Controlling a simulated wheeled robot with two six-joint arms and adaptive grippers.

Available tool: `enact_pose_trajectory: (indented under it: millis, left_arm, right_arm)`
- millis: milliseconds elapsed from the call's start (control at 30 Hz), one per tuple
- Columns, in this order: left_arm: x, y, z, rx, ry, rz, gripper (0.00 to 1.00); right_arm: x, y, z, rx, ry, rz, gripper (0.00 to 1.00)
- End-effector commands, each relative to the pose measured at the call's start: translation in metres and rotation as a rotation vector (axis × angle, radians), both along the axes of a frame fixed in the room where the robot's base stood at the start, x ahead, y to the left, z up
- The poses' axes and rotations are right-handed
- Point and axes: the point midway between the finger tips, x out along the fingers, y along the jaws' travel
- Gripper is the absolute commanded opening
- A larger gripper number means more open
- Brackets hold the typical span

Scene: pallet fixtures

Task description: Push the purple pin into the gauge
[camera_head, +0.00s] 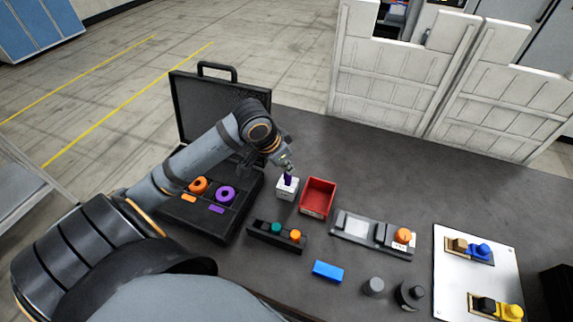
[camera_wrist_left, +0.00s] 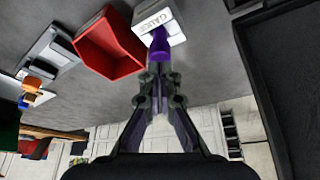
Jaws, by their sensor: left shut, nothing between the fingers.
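The white gauge block (camera_head: 287,190) stands on the dark table, left of the red bin. The purple pin (camera_head: 288,180) stands upright in its top, with part of it showing above the block. In the left wrist view the pin (camera_wrist_left: 159,46) is at the white gauge (camera_wrist_left: 150,22), whose label reads GAUGE. My left gripper (camera_head: 287,168) is directly above the pin, shut and empty, its fingertips at or very near the pin's top. The wrist view shows the closed fingertips (camera_wrist_left: 158,70) lined up with the pin; I cannot tell whether they touch. My right gripper is not in view.
A red bin (camera_head: 318,198) stands close to the gauge's right. An open black case (camera_head: 207,225) with orange and purple rings lies left. A black holder (camera_head: 277,237) with teal and orange pieces and a blue block (camera_head: 328,271) are nearer. A grey fixture (camera_head: 372,236) lies right.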

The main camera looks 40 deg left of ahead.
Motion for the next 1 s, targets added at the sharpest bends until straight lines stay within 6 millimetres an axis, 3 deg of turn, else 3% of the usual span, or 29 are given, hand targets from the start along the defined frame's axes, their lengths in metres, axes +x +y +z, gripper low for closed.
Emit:
enact_pose_trajectory:
  millis: [1000]
  left_arm:
    - [-0.0006, 0.0005, -0.0053, 0.001, 0.004, 0.001, 0.00]
  right_arm:
    - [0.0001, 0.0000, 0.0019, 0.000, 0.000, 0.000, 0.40]
